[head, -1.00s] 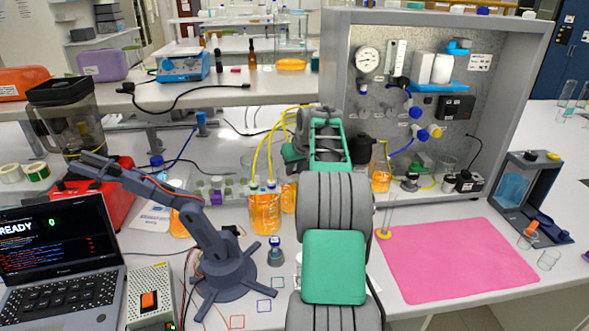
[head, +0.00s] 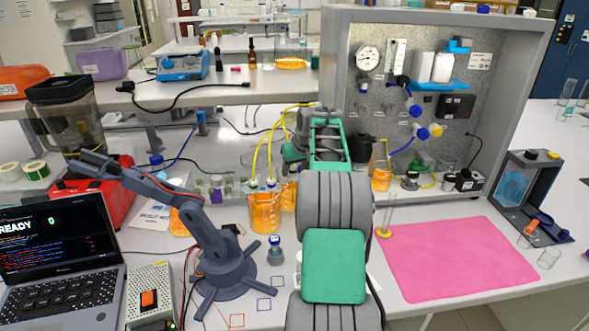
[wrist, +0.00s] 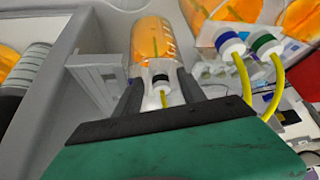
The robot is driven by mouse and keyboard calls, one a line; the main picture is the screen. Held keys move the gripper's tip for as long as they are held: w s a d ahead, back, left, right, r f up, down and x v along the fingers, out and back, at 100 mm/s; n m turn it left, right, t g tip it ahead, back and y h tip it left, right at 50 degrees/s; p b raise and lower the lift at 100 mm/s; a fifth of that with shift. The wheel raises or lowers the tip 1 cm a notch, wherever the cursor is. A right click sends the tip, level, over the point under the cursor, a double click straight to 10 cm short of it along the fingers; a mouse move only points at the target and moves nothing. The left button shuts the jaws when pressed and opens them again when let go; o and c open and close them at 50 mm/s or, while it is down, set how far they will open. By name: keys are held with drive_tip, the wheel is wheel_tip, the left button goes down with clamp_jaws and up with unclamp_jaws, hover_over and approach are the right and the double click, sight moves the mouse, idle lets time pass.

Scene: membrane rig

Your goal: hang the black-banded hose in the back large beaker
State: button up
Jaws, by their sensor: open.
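In the wrist view my gripper (wrist: 161,90) has its two dark fingers apart, one on each side of the black-banded hose end (wrist: 160,79). This end is white with a black band, and its yellow hose runs back toward the gripper body. An orange-filled graduated beaker (wrist: 151,38) is just beyond it. I cannot tell whether the hose end is inside that beaker or whether the fingers touch it. In the head view my arm hides the fingers and the banded end. A large orange beaker (head: 265,213) holds two yellow hoses, with another orange beaker (head: 289,194) behind it.
Blue-banded (wrist: 230,43) and green-banded (wrist: 266,43) hose ends are close to the right of my gripper. A small dark robot arm (head: 215,240) stands left.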

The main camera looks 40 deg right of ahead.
drive_tip(key=b+v, duration=0.1)
drive_tip(key=v, duration=0.7)
drive_tip(key=shift+w+f, duration=0.1)
